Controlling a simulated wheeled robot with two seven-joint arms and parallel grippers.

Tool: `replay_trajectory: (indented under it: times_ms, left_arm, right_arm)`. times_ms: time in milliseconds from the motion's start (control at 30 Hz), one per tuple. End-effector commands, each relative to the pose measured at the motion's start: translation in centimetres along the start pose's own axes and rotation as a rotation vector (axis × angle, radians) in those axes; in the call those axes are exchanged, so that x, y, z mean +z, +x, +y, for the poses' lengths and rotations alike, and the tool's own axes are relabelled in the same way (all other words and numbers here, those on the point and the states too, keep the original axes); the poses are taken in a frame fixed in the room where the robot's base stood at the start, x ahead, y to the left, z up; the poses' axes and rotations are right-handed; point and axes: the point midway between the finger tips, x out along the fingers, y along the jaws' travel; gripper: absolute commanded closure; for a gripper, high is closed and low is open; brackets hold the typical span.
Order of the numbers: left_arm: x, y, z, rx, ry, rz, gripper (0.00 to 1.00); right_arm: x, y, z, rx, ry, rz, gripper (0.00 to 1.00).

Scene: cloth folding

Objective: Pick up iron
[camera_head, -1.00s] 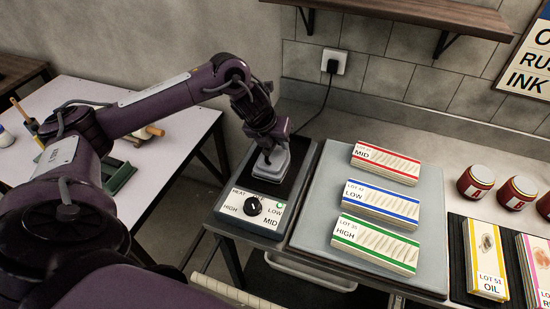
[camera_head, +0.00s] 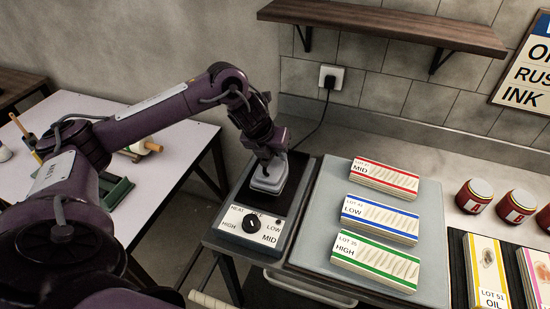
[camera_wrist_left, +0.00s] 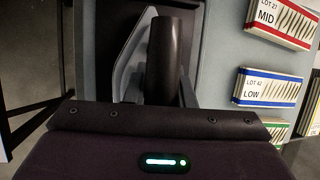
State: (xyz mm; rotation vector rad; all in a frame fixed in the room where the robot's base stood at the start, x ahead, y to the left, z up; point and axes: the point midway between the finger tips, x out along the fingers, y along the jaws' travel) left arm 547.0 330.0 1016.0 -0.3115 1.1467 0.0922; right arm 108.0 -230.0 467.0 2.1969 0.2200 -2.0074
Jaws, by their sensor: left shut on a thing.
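The iron (camera_head: 267,182) is a small grey block with a dark handle, at the dark rest plate of the heating base (camera_head: 251,228). My left gripper (camera_head: 270,158) comes down from above and is shut on its handle. I cannot tell whether the iron touches the plate or is just above it. In the left wrist view the dark round handle (camera_wrist_left: 172,58) stands in front of the gripper, with part of the grey iron body (camera_wrist_left: 130,62) beside it. The fingertips are hidden there. My right gripper is not in view.
Right of the base, a grey board (camera_head: 320,215) bears red, blue and green banded stacks. Red jars (camera_head: 474,195) stand farther right. A wooden shelf (camera_head: 390,25) hangs above. A cord runs to the wall socket (camera_head: 332,77). A white table (camera_head: 180,150) stands left across a gap.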

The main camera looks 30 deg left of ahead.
Motion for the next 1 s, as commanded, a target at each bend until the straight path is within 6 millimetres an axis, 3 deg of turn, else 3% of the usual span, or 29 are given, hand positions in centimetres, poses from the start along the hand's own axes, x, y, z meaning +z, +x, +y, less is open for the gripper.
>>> replay_trajectory:
  times_ms: [200, 300, 500, 733, 1000]
  left_arm:
    - [2.0, -4.3, -1.1, -0.008, 0.003, -0.014, 1.00]
    - [3.4, -7.5, -1.7, -0.005, 0.002, -0.014, 1.00]
    - [5.1, -11.9, -2.6, -0.004, 0.001, -0.013, 1.00]
    - [6.5, -15.2, -3.4, -0.004, 0.000, -0.010, 1.00]
    - [7.1, -17.0, -3.8, -0.004, 0.000, -0.007, 1.00]
  right_arm:
    - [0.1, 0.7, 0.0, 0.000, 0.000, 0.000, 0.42]
    - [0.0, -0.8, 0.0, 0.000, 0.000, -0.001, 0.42]
    - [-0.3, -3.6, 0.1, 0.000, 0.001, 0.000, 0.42]
    - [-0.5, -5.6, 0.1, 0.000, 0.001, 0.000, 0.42]
    - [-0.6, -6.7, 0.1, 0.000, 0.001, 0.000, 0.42]
